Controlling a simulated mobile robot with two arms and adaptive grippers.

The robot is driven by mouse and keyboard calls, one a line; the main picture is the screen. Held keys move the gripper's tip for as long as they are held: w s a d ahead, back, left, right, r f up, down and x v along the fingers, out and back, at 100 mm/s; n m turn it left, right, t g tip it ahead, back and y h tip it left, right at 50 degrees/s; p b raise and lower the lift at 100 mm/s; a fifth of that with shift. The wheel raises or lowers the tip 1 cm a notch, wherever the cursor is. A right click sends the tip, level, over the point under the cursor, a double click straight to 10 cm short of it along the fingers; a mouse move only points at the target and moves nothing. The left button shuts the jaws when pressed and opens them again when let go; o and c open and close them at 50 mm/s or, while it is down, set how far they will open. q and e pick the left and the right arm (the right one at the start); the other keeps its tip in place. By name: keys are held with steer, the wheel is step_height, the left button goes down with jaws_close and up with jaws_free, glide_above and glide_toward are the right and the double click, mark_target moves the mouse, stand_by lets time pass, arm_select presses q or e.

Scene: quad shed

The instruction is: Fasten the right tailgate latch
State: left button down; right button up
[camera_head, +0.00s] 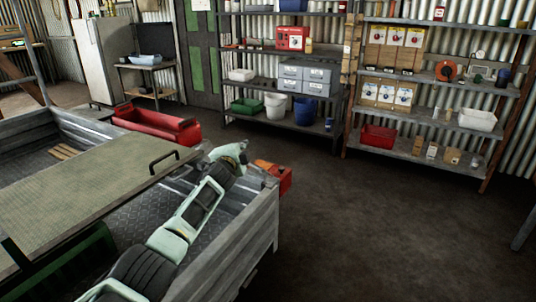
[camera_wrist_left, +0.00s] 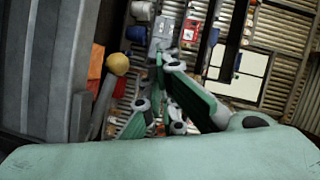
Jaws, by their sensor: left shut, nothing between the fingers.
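In the left wrist view a grey lever with a yellow ball knob (camera_wrist_left: 118,63) stands beside the grey trailer panel (camera_wrist_left: 38,75); it looks like the latch. My left gripper (camera_wrist_left: 164,66) is shut and empty, with its green fingertips to the right of the knob and apart from it in the picture. In the head view my left arm reaches across the trailer bed to the far end of its grey side panel (camera_head: 240,238). The gripper's fingers and the latch are hidden there behind my wrist. My right gripper is not in view.
A red-orange object (camera_head: 274,177) sits just beyond the trailer corner. A flat board with a black handle (camera_head: 165,162) lies over the bed. A red tub (camera_head: 157,126) is behind it. Loaded shelves (camera_head: 272,86) line the back wall. The floor (camera_head: 380,220) at right is clear.

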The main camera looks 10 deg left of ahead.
arm_select(q)
step_height(320, 180, up, 10)
steer(key=shift+f, duration=0.15)
stand_by(0.4)
